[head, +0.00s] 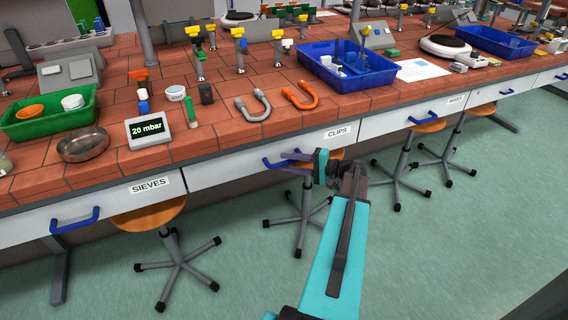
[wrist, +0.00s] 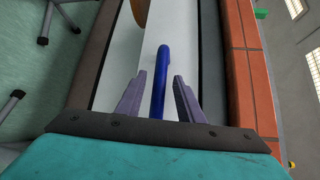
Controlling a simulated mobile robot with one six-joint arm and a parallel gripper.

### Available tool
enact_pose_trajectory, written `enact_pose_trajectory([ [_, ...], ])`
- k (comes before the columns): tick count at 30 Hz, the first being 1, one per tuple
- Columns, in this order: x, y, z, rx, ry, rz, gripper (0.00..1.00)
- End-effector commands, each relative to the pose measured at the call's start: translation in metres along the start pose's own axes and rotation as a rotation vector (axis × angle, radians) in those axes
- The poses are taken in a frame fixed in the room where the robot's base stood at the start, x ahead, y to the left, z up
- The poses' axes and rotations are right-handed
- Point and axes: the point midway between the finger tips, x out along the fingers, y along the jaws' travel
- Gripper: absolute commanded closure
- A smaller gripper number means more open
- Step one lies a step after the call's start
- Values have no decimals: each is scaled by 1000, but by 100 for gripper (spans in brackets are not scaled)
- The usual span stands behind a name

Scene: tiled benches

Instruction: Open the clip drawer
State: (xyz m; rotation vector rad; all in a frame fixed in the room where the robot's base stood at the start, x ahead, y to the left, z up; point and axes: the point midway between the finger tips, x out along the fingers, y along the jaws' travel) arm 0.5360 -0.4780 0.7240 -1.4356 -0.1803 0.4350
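The clip drawer (head: 230,172) is a white front under the tiled bench, with a "CLIPS" label (head: 337,132) at its upper right. It looks shut, in line with its neighbours. Its blue bar handle (head: 272,164) is partly hidden by my gripper (head: 292,156) in the head view. In the wrist view, the handle (wrist: 162,65) runs up between the two purple-grey fingers of my gripper (wrist: 159,80). The fingers are open, with a gap showing on both sides of the handle. I cannot tell exactly how deep the handle sits between them.
The "SIEVES" drawer (head: 100,208) is to the left, with its own blue handle (head: 75,220). Stools (head: 300,205) stand on the green floor below the bench.

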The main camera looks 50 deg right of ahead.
Motion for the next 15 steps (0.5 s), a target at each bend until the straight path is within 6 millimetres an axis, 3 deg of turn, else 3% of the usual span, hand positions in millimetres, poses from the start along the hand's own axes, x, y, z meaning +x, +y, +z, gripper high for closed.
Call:
enact_pose_trajectory([
  [6, 15, 0, 0, 0, 0, 0, 66],
  [15, 17, 0, 0, 0, 1, -1, 66],
])
